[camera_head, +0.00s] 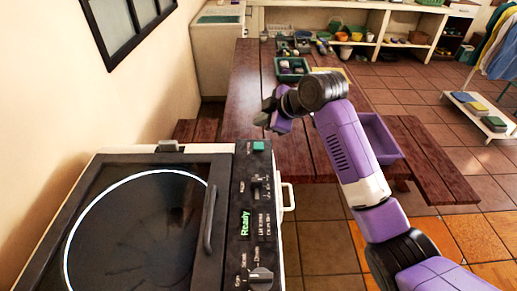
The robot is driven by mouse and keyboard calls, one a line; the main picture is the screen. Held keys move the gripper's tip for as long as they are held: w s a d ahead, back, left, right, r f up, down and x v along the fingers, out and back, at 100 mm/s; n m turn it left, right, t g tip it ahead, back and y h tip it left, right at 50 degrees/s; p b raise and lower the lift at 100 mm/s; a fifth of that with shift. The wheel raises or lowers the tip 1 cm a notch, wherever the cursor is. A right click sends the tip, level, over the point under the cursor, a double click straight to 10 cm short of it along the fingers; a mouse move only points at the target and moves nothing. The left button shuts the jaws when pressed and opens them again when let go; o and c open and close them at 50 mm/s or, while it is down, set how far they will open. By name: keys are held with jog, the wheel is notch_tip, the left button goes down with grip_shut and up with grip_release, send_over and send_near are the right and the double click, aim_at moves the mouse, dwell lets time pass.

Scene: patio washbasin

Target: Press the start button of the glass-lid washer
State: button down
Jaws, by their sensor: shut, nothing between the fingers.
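The glass-lid washer (225,172) stands at the lower left with its dark round-windowed lid (135,240) down. Its black control panel (240,203) runs along the right side. A teal square button (258,146) sits at the panel's far end; its label is too small to read. A green display (245,223) reads "Ready", and a round knob (261,274) is at the near end. My gripper (265,113) is shut and empty. It appears just beyond the teal button in the picture, apart from it; its height above the panel is hard to judge.
A wooden table (247,80) stretches behind the washer, with a green crate (291,69) on it. A purple bin (379,138) is behind my arm. A white washbasin (218,45) is at the back left. A handle (210,220) rises from the lid near the panel.

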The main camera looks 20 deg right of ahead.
aim_at(261, 147)
jog(key=shift+f+b, duration=1.75)
jog(key=shift+f, duration=1.3)
jog(key=shift+f, duration=0.1)
jog(key=shift+f, duration=0.3)
